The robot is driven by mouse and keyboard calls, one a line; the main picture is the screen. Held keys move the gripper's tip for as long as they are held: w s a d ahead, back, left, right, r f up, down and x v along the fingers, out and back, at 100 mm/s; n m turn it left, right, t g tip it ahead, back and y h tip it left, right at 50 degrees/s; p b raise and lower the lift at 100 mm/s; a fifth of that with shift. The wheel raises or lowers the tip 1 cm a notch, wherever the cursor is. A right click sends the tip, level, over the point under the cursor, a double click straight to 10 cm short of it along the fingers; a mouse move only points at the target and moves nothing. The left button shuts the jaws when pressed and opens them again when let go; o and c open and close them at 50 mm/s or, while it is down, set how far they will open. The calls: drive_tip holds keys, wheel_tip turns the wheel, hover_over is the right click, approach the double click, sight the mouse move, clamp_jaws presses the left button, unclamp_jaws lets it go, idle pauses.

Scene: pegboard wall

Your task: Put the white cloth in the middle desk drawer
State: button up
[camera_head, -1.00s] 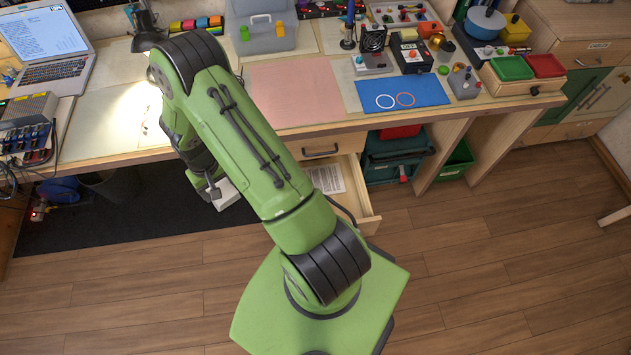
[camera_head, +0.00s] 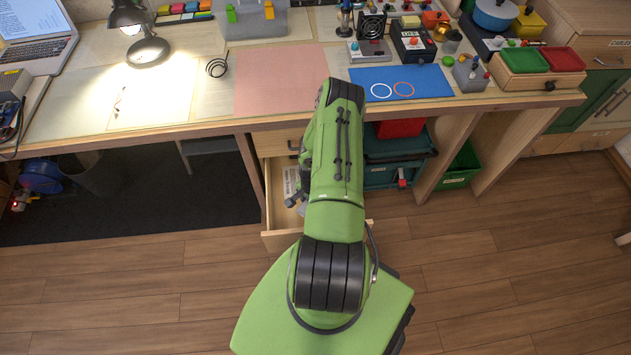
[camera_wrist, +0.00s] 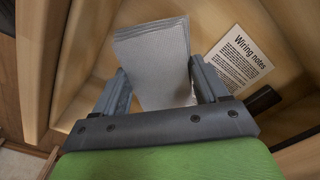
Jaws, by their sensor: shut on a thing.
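The white cloth (camera_wrist: 152,45), a folded flat piece, shows between the two fingers of my gripper (camera_wrist: 158,70) in the wrist view. My gripper is shut on it. The cloth is over or inside an open wooden drawer (camera_wrist: 45,60); whether it touches the bottom I cannot tell. In the head view the open drawer (camera_head: 282,241) sticks out under the desk, below a closed drawer front. My arm hides its right part and most of the cloth. My gripper (camera_head: 296,199) is over its left side in that view.
A printed "Wiring notes" sheet (camera_wrist: 239,60) lies in the drawer, right of the cloth, with a dark object (camera_wrist: 263,100) near it. The desk top (camera_head: 210,110) is above and behind. A teal toolbox (camera_head: 395,172) stands right of the drawer. The floor in front is clear.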

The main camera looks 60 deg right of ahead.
wheel_tip(320, 180, down, 10)
drive_tip(key=b, duration=0.4)
drive_tip(key=shift+s, duration=0.1)
drive_tip(key=shift+f, duration=0.15)
drive_tip(key=shift+f, duration=0.15)
drive_tip(key=o, duration=1)
wheel_tip(320, 180, up, 13)
drive_tip(key=p, duration=0.4)
drive_tip(key=shift+f+p, duration=0.15)
drive_tip(key=shift+p, duration=0.15)
